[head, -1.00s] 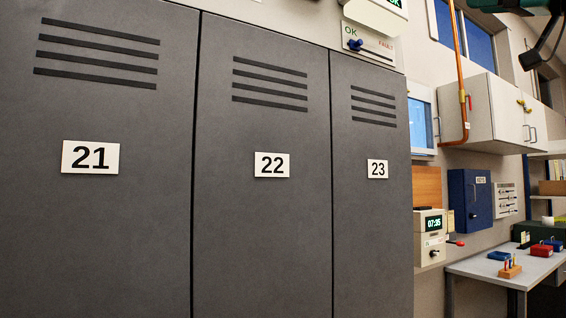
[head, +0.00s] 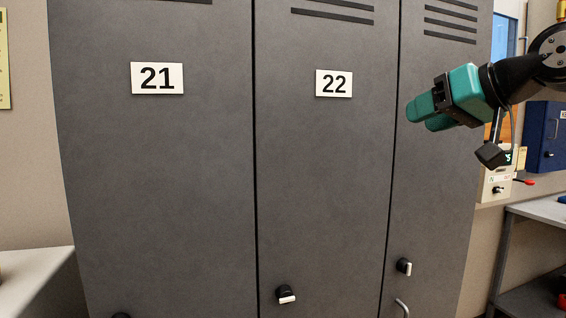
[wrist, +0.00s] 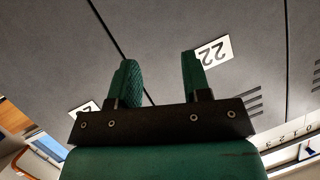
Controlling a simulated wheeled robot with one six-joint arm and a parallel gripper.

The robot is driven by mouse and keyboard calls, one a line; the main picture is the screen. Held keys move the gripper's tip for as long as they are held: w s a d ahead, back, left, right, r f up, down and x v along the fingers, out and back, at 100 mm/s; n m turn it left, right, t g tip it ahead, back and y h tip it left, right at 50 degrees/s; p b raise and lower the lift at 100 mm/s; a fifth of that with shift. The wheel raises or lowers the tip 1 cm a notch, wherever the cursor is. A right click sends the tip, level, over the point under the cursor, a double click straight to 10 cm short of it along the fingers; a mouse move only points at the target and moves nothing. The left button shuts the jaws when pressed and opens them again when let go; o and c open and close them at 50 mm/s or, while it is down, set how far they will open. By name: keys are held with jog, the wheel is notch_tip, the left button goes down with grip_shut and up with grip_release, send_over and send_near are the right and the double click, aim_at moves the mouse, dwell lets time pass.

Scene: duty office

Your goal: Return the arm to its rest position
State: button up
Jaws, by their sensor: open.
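My gripper (head: 422,112) is at the upper right in the head view, on my arm that reaches in from the right edge. It is in front of the lockers at about the height of the number plates. In the wrist view my gripper (wrist: 158,80) shows two green fingers spread apart with nothing between them. Behind them is the grey locker front, with the number 22 plate (wrist: 213,53) upside down beside the right finger. The fingers appear apart from the locker doors.
Grey lockers 21 (head: 155,180) and 22 (head: 320,190) stand shut, with a third door to their right. A knob (head: 285,294) is low on locker 22. A pale surface (head: 30,275) is at lower left, a desk (head: 540,209) at right, and a blue wall box (head: 545,135) behind my arm.

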jog(key=s+a+f+n+g, duration=0.1)
jog(key=s+a+f+g, duration=0.2)
jog(key=s+a+f, duration=0.35)
jog(key=s+a+f+n+g, duration=0.1)
jog(key=s+a+f+g, duration=0.25)
jog(key=f, duration=0.65)
jog(key=s+f+n+g+h, duration=0.2)
jog(key=s+f+g, duration=0.3)
jog(key=s+f, duration=0.5)
jog(key=s+n, duration=0.1)
jog(key=s, duration=0.3)
jog(key=shift+s+a, duration=0.2)
jog(key=shift+a, duration=0.2)
